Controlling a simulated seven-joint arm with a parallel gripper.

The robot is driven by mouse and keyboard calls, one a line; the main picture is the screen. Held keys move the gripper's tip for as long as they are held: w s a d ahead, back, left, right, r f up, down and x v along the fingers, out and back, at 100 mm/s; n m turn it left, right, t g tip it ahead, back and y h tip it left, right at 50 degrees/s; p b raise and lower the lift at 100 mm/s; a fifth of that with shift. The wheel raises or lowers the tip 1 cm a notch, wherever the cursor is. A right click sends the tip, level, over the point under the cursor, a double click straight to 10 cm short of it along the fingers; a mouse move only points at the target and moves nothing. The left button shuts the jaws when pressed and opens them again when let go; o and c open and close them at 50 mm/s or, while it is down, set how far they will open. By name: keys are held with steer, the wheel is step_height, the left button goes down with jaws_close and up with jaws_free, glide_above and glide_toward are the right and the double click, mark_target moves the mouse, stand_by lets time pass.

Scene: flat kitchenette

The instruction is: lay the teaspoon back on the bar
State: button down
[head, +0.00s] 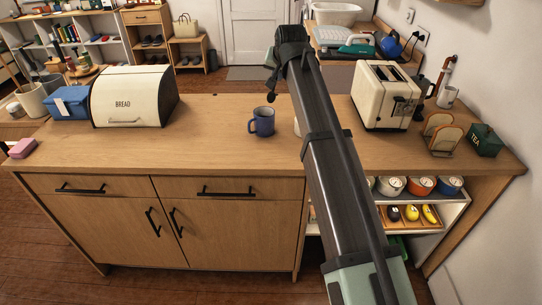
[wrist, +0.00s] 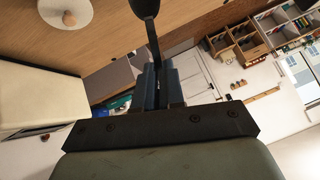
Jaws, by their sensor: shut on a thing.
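My gripper (wrist: 170,85) is shut on the handle of a dark teaspoon (wrist: 153,38). In the wrist view the spoon sticks out beyond the fingers, its bowl cut off by the top edge. In the head view my gripper (head: 272,74) is above the far edge of the bar, and the dark end of the spoon (head: 271,97) hangs down beneath it. The bar (head: 200,140) has a wooden top, bare around its middle left. Whether the spoon touches the bar is hard to tell, but it looks apart from it.
A blue mug (head: 262,122) stands mid-bar. A pale round item (head: 297,126) is mostly hidden behind my arm. A bread bin (head: 133,97) and blue box (head: 66,103) stand left. A toaster (head: 386,95), toast rack (head: 441,134) and tea tin (head: 485,141) stand right.

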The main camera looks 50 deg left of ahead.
steer(key=s+a+f+g, duration=0.1)
steer(key=s+a+f, duration=0.1)
steer(key=a, duration=0.3)
steer(key=n+g+h, duration=0.2)
steer(key=g+h, duration=0.2)
steer(key=h, duration=0.3)
glide_toward(271, 152)
steer(key=shift+a+f, duration=0.1)
steer(key=shift+f, duration=3)
steer(key=shift+f, duration=0.15)
steer(key=c, duration=1.2)
jaws_free()
steer(key=shift+c, duration=0.2)
step_height(271, 152, up, 12)
